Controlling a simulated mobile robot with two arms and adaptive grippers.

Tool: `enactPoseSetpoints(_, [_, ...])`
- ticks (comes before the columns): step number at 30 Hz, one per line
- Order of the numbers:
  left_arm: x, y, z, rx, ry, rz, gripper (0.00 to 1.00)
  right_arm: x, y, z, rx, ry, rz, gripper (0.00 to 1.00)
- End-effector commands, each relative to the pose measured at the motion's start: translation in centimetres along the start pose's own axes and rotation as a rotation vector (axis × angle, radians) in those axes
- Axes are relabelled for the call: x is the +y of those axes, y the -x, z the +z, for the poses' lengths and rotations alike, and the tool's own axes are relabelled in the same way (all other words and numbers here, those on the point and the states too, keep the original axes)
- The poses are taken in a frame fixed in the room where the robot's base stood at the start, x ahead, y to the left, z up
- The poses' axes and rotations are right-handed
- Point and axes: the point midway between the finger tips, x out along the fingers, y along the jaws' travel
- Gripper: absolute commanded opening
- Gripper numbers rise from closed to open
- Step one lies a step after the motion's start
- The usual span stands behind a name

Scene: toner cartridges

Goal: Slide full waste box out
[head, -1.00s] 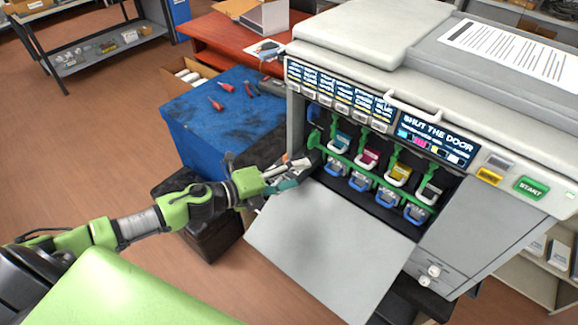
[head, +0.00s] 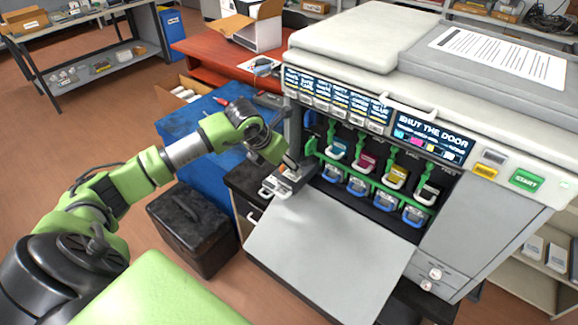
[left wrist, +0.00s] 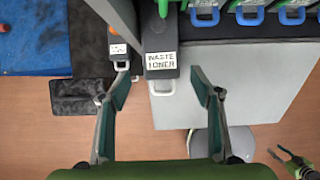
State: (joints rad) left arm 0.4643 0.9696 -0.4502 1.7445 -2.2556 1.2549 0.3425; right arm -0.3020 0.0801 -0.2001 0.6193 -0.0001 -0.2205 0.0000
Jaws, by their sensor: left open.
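The waste box (left wrist: 160,65) is a dark box labelled "WASTE TONER" with a white handle (left wrist: 161,88) at its front. In the left wrist view it stands at the left end of the printer's bay, above the lowered door. My left gripper (left wrist: 160,92) is open, its fingers on either side of the handle and apart from it. In the head view my left gripper (head: 283,178) is at the bay's left edge and partly hides the box. A green and dark piece at the wrist view's lower right looks like my right gripper (left wrist: 293,163); its jaws are unclear.
A second dark box (left wrist: 120,48) with a white label and handle is left of the waste box. The lowered grey door (head: 325,250) lies below the bay. Coloured cartridges (head: 368,162) with white and blue handles fill the bay. A black case (head: 193,232) stands on the floor.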

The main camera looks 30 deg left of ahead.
Motion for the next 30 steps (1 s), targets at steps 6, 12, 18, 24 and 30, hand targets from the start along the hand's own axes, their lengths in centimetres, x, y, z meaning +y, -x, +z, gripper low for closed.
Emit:
enactPoseSetpoints(6, [-0.2, -2.9, -0.2, 0.001, 0.001, -0.005, 0.58, 0.0, -1.7, 0.1, 0.001, 0.0, 0.0, 0.4])
enactPoseSetpoints(12, [-0.2, -5.9, -0.3, 0.0, 0.0, -0.005, 0.58, 0.0, -3.6, 0.1, 0.003, 0.0, 0.0, 0.4])
enactPoseSetpoints(18, [-0.2, -8.4, -0.3, 0.0, -0.001, -0.005, 0.58, -0.1, -6.1, 0.3, 0.004, 0.0, 0.0, 0.4])
enactPoseSetpoints(24, [-0.2, -9.4, -0.2, 0.001, -0.002, -0.005, 0.58, -0.1, -7.0, 0.3, 0.004, 0.0, 0.0, 0.4])
enactPoseSetpoints(30, [-0.2, -9.5, -0.1, 0.001, -0.002, -0.005, 0.58, -0.1, -7.0, 0.3, 0.004, 0.0, 0.0, 0.4])
